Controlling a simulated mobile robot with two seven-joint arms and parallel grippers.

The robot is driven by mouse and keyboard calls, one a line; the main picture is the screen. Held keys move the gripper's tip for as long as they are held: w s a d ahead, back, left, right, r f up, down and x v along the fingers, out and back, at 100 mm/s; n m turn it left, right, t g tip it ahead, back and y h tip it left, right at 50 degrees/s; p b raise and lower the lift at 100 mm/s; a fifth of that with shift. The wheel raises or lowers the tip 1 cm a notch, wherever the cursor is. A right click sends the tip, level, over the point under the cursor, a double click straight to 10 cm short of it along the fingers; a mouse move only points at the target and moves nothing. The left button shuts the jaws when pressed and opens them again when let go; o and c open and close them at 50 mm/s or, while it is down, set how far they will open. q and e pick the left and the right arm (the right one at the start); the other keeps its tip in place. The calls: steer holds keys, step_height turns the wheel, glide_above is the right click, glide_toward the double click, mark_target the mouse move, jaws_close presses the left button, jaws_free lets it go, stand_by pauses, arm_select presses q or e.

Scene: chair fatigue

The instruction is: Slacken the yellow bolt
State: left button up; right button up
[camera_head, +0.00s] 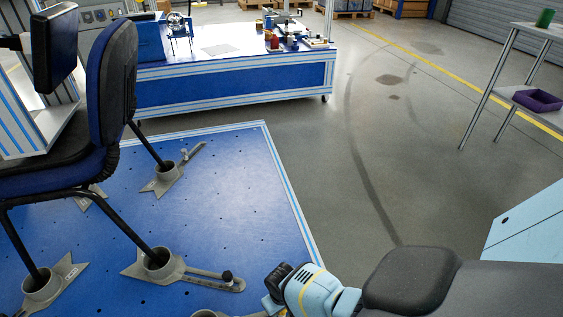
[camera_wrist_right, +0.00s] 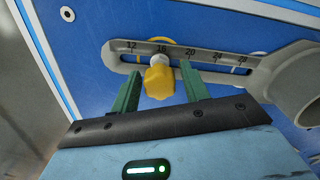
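The yellow bolt (camera_wrist_right: 160,82) has a lobed knob head and sits in the slot of a grey slotted bracket (camera_wrist_right: 237,66) with a number scale, on a blue panel. It stands near the number 16. My right gripper (camera_wrist_right: 160,70) is open, with one green finger on each side of the knob and a visible gap to each. In the head view the right wrist (camera_head: 300,288) is at the bottom centre, by the front edge of the blue platform. The bolt is not clearly visible there. My left gripper is not in view.
A blue office chair (camera_head: 65,110) stands on the blue platform (camera_head: 235,185), its legs in grey foot clamps (camera_head: 160,265). A blue workbench (camera_head: 235,85) with small items stands behind. A shelf table (camera_head: 540,30) with a purple tray (camera_head: 537,100) is at right. The grey floor between is clear.

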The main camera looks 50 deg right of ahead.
steer(key=c, duration=0.4)
steer(key=shift+o, duration=0.2)
steer(key=shift+n, duration=0.7)
steer(key=shift+n, duration=0.7)
steer(key=shift+n, duration=0.7)
steer(key=o, duration=0.6)
steer(key=shift+r, duration=0.1)
